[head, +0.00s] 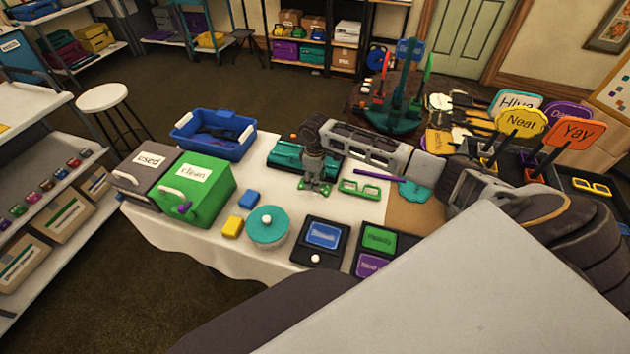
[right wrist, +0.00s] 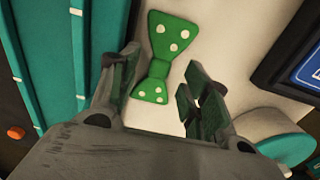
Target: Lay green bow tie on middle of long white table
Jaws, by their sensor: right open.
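The green bow tie (right wrist: 158,68) with white dots lies flat on the long white table (head: 190,235). In the right wrist view its lower half reaches between the two fingers of my open right gripper (right wrist: 155,88), with the other half beyond the fingertips. In the head view my right gripper (head: 315,184) points down over the table and hides most of the bow tie; only green bits show beneath it. The fingers are not closed on it. My left gripper is not in view.
A teal case (head: 287,155) lies close behind my gripper. A round teal tin (head: 267,228), a blue block (head: 249,199) and a yellow block (head: 232,227) stand in front. Green glasses (head: 361,190) lie to the right. A green box (head: 205,190) and blue basket (head: 214,145) stand left.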

